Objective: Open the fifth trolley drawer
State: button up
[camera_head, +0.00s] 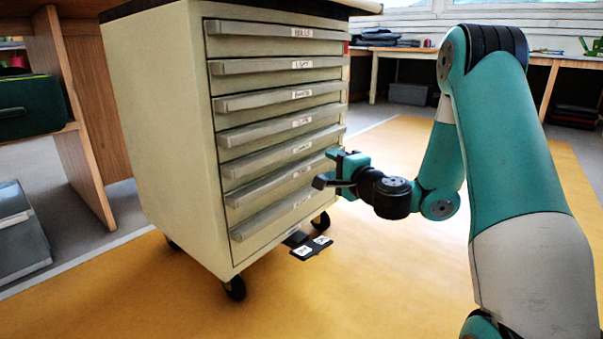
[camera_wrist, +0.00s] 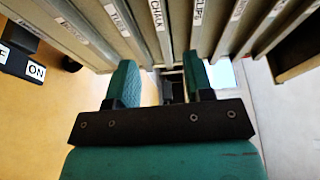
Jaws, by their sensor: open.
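A cream trolley (camera_head: 165,130) has a stack of labelled drawers, each with a long grey bar handle. All the drawers look shut. Counted from the top, the fifth drawer (camera_head: 270,163) is in the lower half. My gripper (camera_head: 328,168) is at the right end of the lower drawers, in front of their faces. In the wrist view my gripper (camera_wrist: 160,78) has its two teal fingers spread, with nothing held between them. The drawer handles run above the fingers there, with a CHALK label (camera_wrist: 158,15) near the middle. I cannot tell whether a finger touches a handle.
A black pedal with white ON and OFF plates (camera_head: 312,248) sits low at the trolley's front, near its castors. It also shows in the wrist view (camera_wrist: 22,62). A wooden bench (camera_head: 85,130) and grey bin stand left. Yellow floor (camera_head: 380,270) is clear before the trolley.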

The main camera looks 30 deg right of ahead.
jog(key=p, duration=1.6)
send_near(302, 148)
jog(key=w, duration=0.8)
jog(key=shift+w, duration=0.25)
jog(key=shift+w+d+m+h, duration=0.1)
jog(key=shift+w+m+h, duration=0.2)
jog(key=shift+w, duration=0.6)
grip_shut()
